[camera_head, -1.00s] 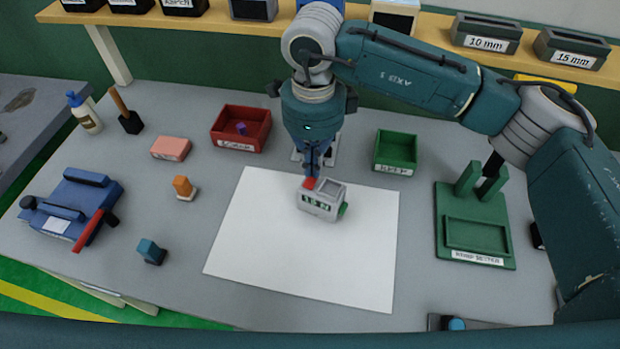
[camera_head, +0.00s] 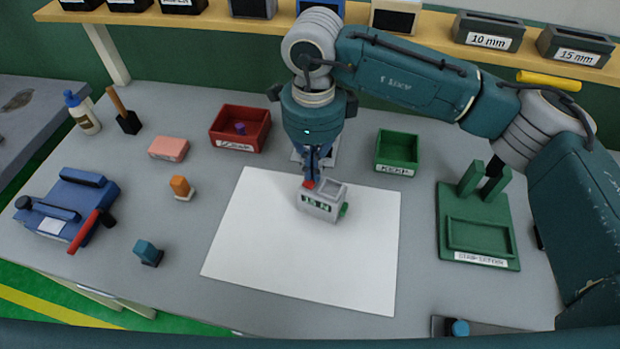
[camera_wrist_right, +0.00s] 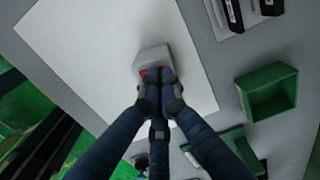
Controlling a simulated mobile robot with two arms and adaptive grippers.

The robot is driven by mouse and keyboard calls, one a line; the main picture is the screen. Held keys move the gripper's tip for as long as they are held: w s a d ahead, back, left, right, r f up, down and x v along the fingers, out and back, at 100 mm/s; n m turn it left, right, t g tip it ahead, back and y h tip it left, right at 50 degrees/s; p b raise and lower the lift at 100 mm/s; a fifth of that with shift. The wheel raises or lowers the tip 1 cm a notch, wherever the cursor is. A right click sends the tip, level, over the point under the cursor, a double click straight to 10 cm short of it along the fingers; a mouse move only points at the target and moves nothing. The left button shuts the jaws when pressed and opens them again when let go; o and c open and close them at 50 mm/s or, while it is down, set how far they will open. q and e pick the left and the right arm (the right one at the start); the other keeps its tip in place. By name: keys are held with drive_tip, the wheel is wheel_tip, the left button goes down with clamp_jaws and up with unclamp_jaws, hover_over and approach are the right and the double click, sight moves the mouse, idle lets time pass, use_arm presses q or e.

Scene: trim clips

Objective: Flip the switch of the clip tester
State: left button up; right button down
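The clip tester (camera_head: 321,204) is a small grey box on the white sheet, with a green display on its front and a green knob on its right side. A red switch (camera_head: 309,184) sits at its top left. My right gripper (camera_head: 312,181) points down from above with its fingers together, its tips at the red switch. In the right wrist view the shut fingertips (camera_wrist_right: 156,76) cover most of the switch, beside the tester's grey body (camera_wrist_right: 152,56). I cannot tell whether the tips press on the switch. My left gripper is not in view.
The white sheet (camera_head: 250,250) is otherwise clear. A red bin (camera_head: 222,141) and a green bin (camera_head: 380,165) stand behind it. A green fixture (camera_head: 507,225) is at the right, a blue device with a red lever (camera_head: 92,231) at the left. A shelf (camera_head: 420,25) runs along the back.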

drive_tip(key=shift+s+f, duration=0.1)
drive_tip(key=shift+r+p, duration=1.25)
drive_tip(key=shift+r, duration=2.25)
drive_tip(key=shift+f, duration=0.1)
